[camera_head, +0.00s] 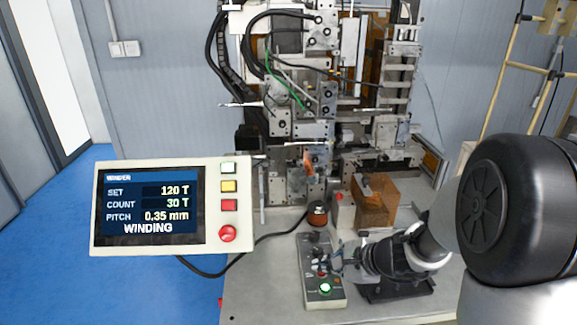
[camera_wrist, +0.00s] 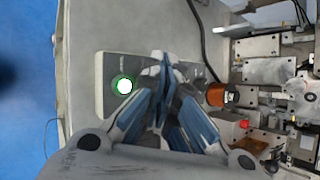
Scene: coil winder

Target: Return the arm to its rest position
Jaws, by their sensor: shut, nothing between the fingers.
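My gripper (camera_head: 338,260) is at the end of my arm, which reaches in from the right. It is shut and empty, its fingertips over the upper part of the small grey control box (camera_head: 312,279) on the table. In the wrist view the blue-grey fingers (camera_wrist: 160,62) meet above the same box, and they hide part of its face. A green button (camera_head: 325,287) glows at the box's near end; it also shows in the wrist view (camera_wrist: 124,85). I cannot tell whether the fingertips touch the box.
The winder display (camera_head: 153,205) at left reads SET 120 T, COUNT 30 T, PITCH 0.35 mm, WINDING. The coil winding machine (camera_head: 310,125) stands behind the box. A copper-coloured spool (camera_head: 317,215) and an orange translucent block (camera_head: 375,203) are near the gripper. Blue floor is open at left.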

